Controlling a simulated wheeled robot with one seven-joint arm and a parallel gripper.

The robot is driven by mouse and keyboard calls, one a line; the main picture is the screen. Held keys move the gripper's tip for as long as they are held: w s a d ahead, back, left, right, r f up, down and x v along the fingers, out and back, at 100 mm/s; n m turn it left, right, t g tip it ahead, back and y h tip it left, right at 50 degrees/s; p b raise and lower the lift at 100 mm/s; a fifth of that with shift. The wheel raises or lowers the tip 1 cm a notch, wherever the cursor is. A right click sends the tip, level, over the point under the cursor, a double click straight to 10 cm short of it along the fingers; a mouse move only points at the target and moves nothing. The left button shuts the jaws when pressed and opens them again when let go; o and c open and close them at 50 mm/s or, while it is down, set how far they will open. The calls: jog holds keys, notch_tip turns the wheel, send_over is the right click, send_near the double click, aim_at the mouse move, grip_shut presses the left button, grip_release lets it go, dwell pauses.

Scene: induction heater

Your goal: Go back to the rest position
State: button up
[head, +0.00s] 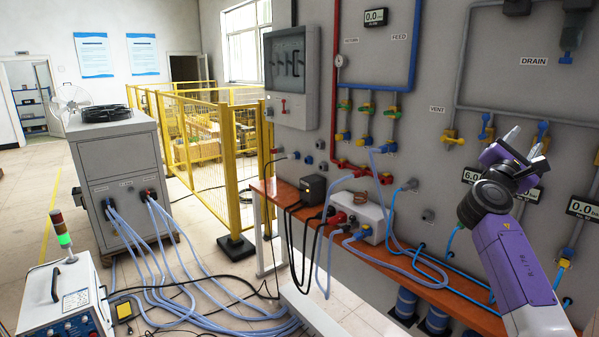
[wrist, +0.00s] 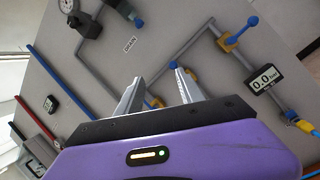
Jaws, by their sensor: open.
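My purple and black gripper (head: 524,144) is raised at the right of the head view, in front of the grey wall panel (head: 455,80). Its two metal fingers point up and stand apart, with nothing between them. In the wrist view the gripper (wrist: 154,84) is also open and empty. Beyond its fingers are grey pipes, a yellow valve with a blue handle (wrist: 238,34) and the DRAIN label (wrist: 131,46). I cannot tell the exact gap between the fingers and the panel.
An orange shelf (head: 440,290) runs along the panel's foot, holding a white box (head: 362,215) with hoses. A grey cabinet (head: 120,175) and a white unit (head: 62,300) stand at left. Blue hoses cross the floor. Yellow fencing (head: 205,140) stands behind.

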jog(key=w+a+r+m+t+y, duration=0.1)
jog(key=a+r+m+t+y, duration=0.1)
jog(key=a+t, duration=0.15)
jog(key=s+a+f+m+t+y, duration=0.1)
jog(key=a+f+m+t+y, duration=0.15)
jog(key=a+f+y, duration=0.5)
jog(key=s+a+f+m+y, duration=0.2)
jog(key=s+a+f+m, duration=0.1)
jog(key=s+a+f, duration=0.5)
jog(key=s+a+f+m+y, duration=0.25)
jog(key=s+a+f, duration=0.3)
jog(key=f, duration=0.55)
jog(key=s+a+f+m+g+y, duration=0.1)
jog(key=s+a+f+m, duration=0.1)
jog(key=s, duration=1.4)
jog(key=s+a+f+m+g+y, duration=0.1)
jog(key=s+f, duration=0.5)
jog(key=s, duration=0.9)
jog(key=s+a+f+m+g+y, duration=0.1)
jog(key=s+a+f+m+g, duration=0.2)
jog(key=s, duration=1.3)
jog(key=a+f+m+b, duration=0.1)
jog(key=m, duration=0.1)
jog(key=shift+s+a+m, duration=0.2)
jog(key=shift+s+m, duration=0.1)
jog(key=shift+m, duration=0.1)
jog(key=shift+f, duration=0.1)
